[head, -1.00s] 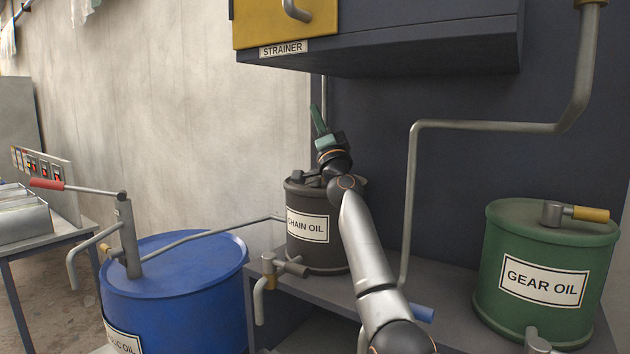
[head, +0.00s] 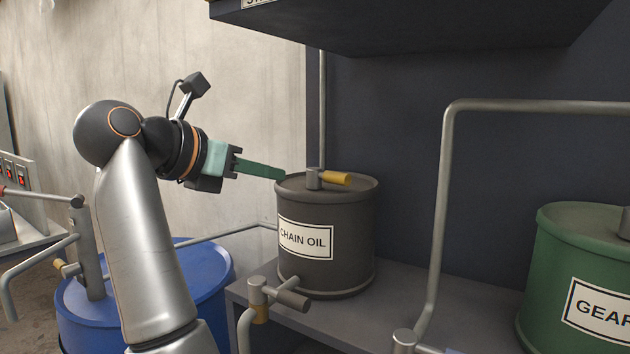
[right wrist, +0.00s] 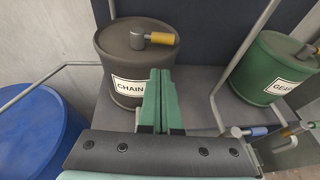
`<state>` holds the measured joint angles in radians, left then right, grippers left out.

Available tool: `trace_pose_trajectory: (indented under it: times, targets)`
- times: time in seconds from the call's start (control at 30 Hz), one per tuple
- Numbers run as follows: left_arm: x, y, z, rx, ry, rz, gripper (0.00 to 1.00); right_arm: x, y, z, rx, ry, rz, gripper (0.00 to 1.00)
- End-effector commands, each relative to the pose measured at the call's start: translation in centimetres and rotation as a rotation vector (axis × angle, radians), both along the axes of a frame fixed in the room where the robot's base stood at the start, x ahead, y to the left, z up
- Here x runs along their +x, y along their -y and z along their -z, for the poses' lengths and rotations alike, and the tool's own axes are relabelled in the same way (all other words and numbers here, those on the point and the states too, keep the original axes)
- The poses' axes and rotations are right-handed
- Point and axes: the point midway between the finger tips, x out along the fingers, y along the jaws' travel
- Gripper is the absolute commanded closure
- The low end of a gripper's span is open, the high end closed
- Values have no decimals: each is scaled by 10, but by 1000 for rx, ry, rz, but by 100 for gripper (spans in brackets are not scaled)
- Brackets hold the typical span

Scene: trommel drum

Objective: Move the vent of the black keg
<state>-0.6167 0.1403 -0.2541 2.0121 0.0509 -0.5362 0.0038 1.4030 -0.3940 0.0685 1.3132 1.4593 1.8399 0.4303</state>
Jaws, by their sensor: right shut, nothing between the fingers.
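The black keg (head: 330,240), labelled CHAIN OIL, stands upright on a grey shelf. Its vent (head: 335,178) is a short grey post on the lid with a yellow-tipped handle pointing right. The keg (right wrist: 130,65) and vent (right wrist: 160,39) also show in the right wrist view. My right gripper (head: 283,175) is shut and empty, its green fingers pointing right at the left edge of the keg's lid, short of the vent. In the right wrist view its fingertips (right wrist: 160,72) overlap the keg's front; I cannot tell if they touch. My left gripper is not in view.
A green GEAR OIL keg (head: 580,255) stands at the right. A grey pipe (head: 441,200) rises between the kegs. A tap (head: 262,290) sits low before the black keg. A blue drum (head: 215,285) is at lower left. A dark cabinet (head: 400,22) overhangs above.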

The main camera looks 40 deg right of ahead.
Motion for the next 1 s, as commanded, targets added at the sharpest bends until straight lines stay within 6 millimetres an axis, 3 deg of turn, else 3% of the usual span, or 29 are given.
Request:
trace_pose_trajectory:
  times: [0.1,0.27,0.67,0.8,1.0]
  targets:
    - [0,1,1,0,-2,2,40,-4,-7,6,43,14,6,100]
    - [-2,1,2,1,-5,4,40,-3,6,13,49,14,8,100]
    - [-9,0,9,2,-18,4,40,9,83,42,43,11,12,100]
    - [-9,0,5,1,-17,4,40,12,105,37,42,12,11,100]
    - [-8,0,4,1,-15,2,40,15,121,35,43,11,8,100]
